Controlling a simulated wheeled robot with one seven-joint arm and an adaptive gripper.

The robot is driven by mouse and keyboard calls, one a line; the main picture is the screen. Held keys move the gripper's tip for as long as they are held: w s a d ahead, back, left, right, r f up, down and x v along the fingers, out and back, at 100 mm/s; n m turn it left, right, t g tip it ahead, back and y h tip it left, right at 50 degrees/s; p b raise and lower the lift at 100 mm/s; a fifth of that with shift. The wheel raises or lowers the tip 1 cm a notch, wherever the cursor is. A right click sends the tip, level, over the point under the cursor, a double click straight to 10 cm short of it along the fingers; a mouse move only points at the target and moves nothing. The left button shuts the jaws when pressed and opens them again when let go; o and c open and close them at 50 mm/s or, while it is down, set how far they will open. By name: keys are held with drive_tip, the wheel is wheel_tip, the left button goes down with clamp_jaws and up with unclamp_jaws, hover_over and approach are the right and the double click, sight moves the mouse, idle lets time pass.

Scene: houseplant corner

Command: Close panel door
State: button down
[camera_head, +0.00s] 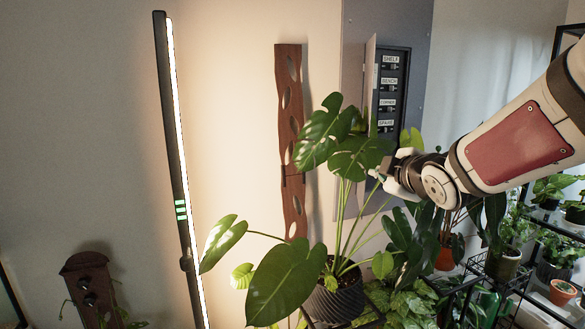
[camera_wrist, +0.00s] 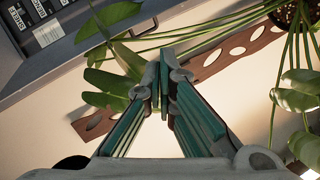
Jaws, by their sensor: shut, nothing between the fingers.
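The panel door (camera_head: 370,84) is a thin light-grey leaf on the left side of the wall panel (camera_head: 405,62). It stands swung out and open, seen nearly edge-on in the head view. Behind it, labelled switches (camera_head: 389,86) show, and some also show at the upper left of the wrist view (camera_wrist: 45,33). Leaves hide the lower part of the door and panel. My gripper (camera_head: 374,175) is below the panel, among the plant leaves, apart from the door as far as I can see. In the wrist view its fingers (camera_wrist: 164,88) are together and hold nothing.
A large monstera (camera_head: 334,210) in a dark ribbed pot (camera_head: 335,300) stands in front of the panel, its leaves close to my gripper. Plant shelves (camera_head: 550,250) stand right.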

drive_tip(key=w+a+f+n+t+y, duration=0.1)
drive_tip(key=w+a+f+n+y, duration=0.2)
drive_tip(key=w, duration=0.6)
drive_tip(key=w+a+n+t+y, duration=0.1)
drive_tip(key=w+a+n+y, duration=0.3)
drive_tip(key=w, duration=0.6)
drive_tip(key=shift+n+h, duration=0.4)
drive_tip(key=shift+h, duration=0.5)
drive_tip(key=shift+s+d+f, duration=0.1)
drive_tip(key=shift+s+d, duration=0.05)
drive_tip(key=shift+d, duration=1)
drive_tip(key=shift+s+d+f, duration=0.1)
drive_tip(key=shift+s+d, duration=0.05)
drive_tip(key=shift+d, duration=1)
drive_tip(key=shift+s+d+r+n+y, duration=0.1)
drive_tip(key=shift+s+d+n+y, duration=0.1)
drive_tip(key=shift+d+y, duration=0.15)
drive_tip(key=shift+s+d+n+y, duration=0.1)
drive_tip(key=shift+d+n+y, duration=0.1)
drive_tip(key=shift+d+y, duration=0.1)
drive_tip(key=shift+d, duration=0.1)
